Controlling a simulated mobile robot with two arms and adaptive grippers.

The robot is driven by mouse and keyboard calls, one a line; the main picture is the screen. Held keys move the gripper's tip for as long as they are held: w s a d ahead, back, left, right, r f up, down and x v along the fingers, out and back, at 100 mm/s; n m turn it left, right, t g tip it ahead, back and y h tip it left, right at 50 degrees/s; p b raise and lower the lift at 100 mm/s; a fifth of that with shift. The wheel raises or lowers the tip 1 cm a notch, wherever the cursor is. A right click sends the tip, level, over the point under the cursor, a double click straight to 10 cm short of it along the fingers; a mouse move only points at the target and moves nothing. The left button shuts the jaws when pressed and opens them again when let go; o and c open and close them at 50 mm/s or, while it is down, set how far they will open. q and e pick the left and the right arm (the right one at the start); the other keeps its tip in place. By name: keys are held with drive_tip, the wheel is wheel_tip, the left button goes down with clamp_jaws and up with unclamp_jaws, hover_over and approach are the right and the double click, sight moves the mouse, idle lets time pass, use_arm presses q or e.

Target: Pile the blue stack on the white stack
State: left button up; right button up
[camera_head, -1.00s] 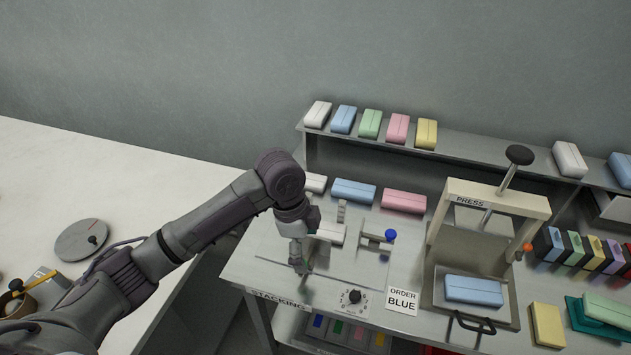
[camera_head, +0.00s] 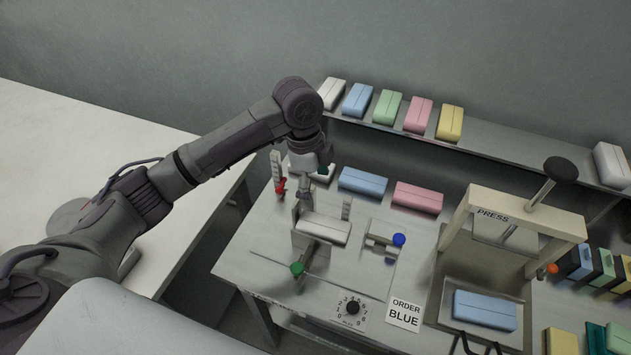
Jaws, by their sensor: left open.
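A white stack (camera_head: 323,229) lies in the stacking fixture on the grey table. A blue stack (camera_head: 363,182) lies behind it in the back row of the table, left of a pink stack (camera_head: 418,197). Another white stack (camera_head: 322,172) in that row is partly hidden by my arm. My left gripper (camera_head: 304,197) points down at the back left of the fixture's white stack. It is open and seems empty; its fingers are small and partly merge with the fixture. I cannot tell whether it touches anything. My right gripper is out of view.
The fixture has a green knob (camera_head: 297,269), a red knob (camera_head: 281,187) and a blue knob (camera_head: 399,240). A press (camera_head: 525,207) at right holds another blue stack (camera_head: 485,310). A shelf (camera_head: 470,146) with coloured stacks runs behind. A sign (camera_head: 404,314) reads "ORDER BLUE".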

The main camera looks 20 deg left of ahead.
use_arm(q)
approach(326, 230)
drive_tip(key=shift+w+a+f+p, duration=0.35)
drive_tip(key=shift+w+f+p, duration=0.1)
drive_tip(key=shift+w, duration=0.1)
drive_tip(key=f, duration=0.5)
drive_tip(key=d+f+p, duration=0.1)
drive_tip(key=f, duration=0.2)
drive_tip(key=shift+d, duration=0.1)
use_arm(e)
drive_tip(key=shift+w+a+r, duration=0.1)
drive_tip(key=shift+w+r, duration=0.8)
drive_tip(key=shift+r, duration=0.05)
use_arm(q)
drive_tip(key=c, duration=1.2)
drive_tip(key=shift+s+d+r+p, duration=0.1)
drive_tip(key=shift+s+d+p, duration=0.15)
drive_tip(key=shift+p, duration=0.1)
drive_tip(key=shift+s+d, duration=0.2)
drive_tip(key=shift+s, duration=0.2)
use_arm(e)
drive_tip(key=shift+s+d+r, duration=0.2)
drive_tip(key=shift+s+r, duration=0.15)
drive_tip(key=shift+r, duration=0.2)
use_arm(q)
drive_tip(key=o, duration=1.2)
drive_tip(key=shift+w, duration=0.15)
drive_tip(key=shift+c, duration=0.2)
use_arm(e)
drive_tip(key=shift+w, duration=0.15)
